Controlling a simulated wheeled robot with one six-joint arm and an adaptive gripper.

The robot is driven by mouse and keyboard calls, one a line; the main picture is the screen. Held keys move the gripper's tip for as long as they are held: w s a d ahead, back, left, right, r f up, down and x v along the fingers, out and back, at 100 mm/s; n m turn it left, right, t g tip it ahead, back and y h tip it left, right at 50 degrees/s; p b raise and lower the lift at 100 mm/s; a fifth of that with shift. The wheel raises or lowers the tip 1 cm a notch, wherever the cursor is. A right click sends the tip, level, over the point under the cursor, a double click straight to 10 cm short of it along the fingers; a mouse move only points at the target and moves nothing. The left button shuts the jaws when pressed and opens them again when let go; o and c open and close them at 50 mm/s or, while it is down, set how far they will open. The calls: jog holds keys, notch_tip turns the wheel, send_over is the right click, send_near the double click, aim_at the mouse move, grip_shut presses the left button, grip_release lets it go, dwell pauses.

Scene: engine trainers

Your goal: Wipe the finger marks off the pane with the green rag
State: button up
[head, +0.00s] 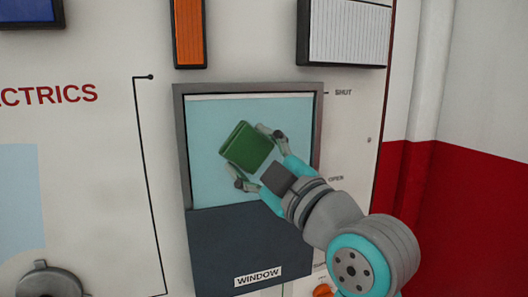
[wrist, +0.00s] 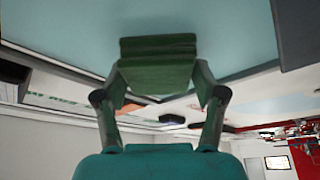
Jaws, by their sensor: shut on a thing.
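The pane (head: 210,120) is a light blue sheet in a grey frame above a dark panel labelled WINDOW. It fills the top of the wrist view (wrist: 70,30). My gripper (head: 256,160) is in front of the pane, shut on the green rag (head: 243,144). In the wrist view the rag (wrist: 157,68) is a folded green block between the two fingers. The rag overlaps the pane's middle in the head view; I cannot tell whether it touches. No finger marks can be made out, and the rag and my arm hide part of the pane.
The grey frame (head: 178,150) borders the pane, with SHUT and OPEN printed at its right. An orange block (head: 188,30) and a white ribbed block (head: 348,33) sit above. A grey knob (head: 46,281) is at lower left, and a red and white wall (head: 470,190) stands at right.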

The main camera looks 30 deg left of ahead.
aim_at(226, 156)
jog(key=shift+s+a, duration=1.35)
jog(key=shift+s, duration=0.15)
jog(key=shift+s, duration=0.1)
jog(key=shift+s+d, duration=0.95)
jog(key=shift+d, duration=0.2)
jog(key=shift+s+d, duration=0.9)
jog(key=shift+d, duration=0.2)
jog(key=shift+s+d, duration=1)
jog(key=shift+d, duration=0.15)
